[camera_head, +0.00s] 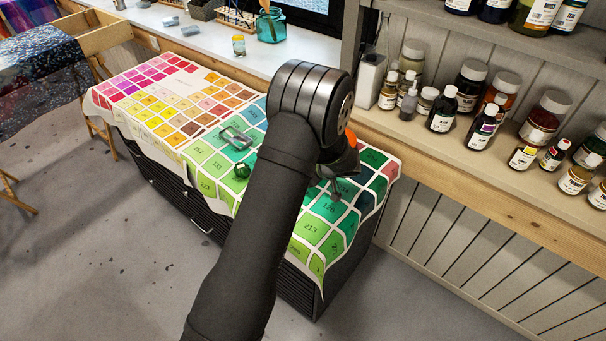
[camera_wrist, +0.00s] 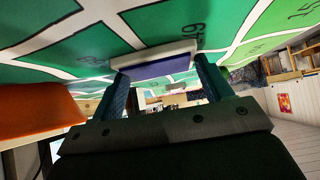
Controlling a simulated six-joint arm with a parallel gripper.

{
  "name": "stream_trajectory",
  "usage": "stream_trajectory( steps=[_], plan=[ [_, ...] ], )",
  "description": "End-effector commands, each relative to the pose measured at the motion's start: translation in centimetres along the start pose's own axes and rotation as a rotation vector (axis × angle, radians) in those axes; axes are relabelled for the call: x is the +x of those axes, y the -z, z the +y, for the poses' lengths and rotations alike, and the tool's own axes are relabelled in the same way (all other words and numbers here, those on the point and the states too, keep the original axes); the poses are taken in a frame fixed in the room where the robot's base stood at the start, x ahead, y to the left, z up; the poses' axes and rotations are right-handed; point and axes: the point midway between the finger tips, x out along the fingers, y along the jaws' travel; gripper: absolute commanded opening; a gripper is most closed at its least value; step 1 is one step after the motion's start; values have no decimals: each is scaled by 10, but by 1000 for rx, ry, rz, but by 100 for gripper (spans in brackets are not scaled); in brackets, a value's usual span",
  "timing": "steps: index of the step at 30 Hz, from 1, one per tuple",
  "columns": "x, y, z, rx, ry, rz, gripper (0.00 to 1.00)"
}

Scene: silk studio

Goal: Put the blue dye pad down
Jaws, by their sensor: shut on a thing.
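The blue dye pad (camera_wrist: 158,67), a flat blue-violet block with a whitish edge, is between the two fingers of my gripper (camera_wrist: 163,77) in the wrist view. The gripper is shut on it. The pad is right at the green squares of the printed colour chart (camera_wrist: 75,48); I cannot tell whether it touches them. In the head view my arm hides the pad and most of the gripper, which is low over the green right end of the chart (camera_head: 312,229).
A grey metal frame (camera_head: 235,138) and a small dark green object (camera_head: 242,171) lie on the chart left of my arm. An orange thing (camera_wrist: 35,112) is close beside the gripper. Shelves of bottles (camera_head: 442,110) stand at right. The chart's left part is mostly clear.

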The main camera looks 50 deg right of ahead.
Motion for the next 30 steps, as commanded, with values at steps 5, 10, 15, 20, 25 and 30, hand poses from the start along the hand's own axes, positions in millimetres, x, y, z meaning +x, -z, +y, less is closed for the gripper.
stream_trajectory(
  steps=[5,10,15,20,25,30],
  plan=[
    [2,-2,0,0,1,0,76],
    [2,-2,0,0,1,0,94],
    [2,-2,0,0,1,0,94],
    [-6,0,0,1,-1,1,94],
    [-38,0,1,1,-4,1,94],
    [-76,0,1,0,-3,1,94]
  ],
)
